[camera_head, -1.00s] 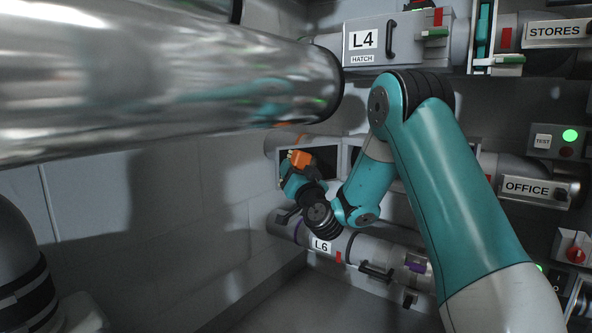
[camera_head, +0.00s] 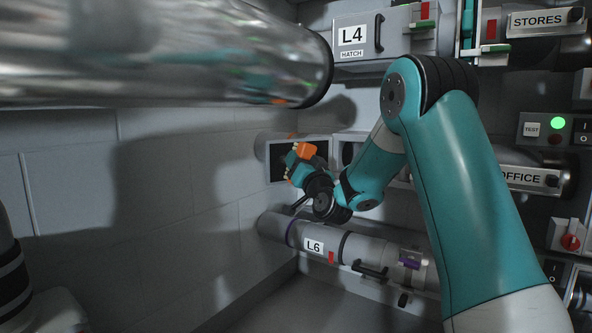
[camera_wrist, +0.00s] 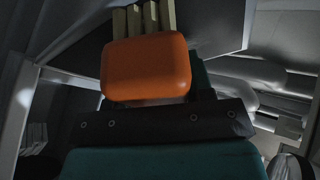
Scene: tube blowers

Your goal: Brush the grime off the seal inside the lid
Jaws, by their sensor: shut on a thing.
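My gripper (camera_head: 303,161) is shut on a brush with an orange block-shaped back (camera_head: 306,149) and pale tan tufts. In the wrist view the orange back (camera_wrist: 146,68) fills the middle, with the tufts (camera_wrist: 145,18) pointing up and away. The fingertips are hidden there. A pale-framed dark square panel (camera_head: 281,166), seemingly the open lid, is behind the gripper in the head view, on the middle tube. The gripper covers part of it. I cannot tell whether the tufts touch the seal; neither seal nor grime shows clearly.
A large shiny pipe (camera_head: 150,55) crosses the upper left. The L4 hatch (camera_head: 385,32) is above and the L6 tube (camera_head: 345,247) below the gripper. The OFFICE tube (camera_head: 520,175) is at the right. A pale wall (camera_head: 180,190) stands at the left.

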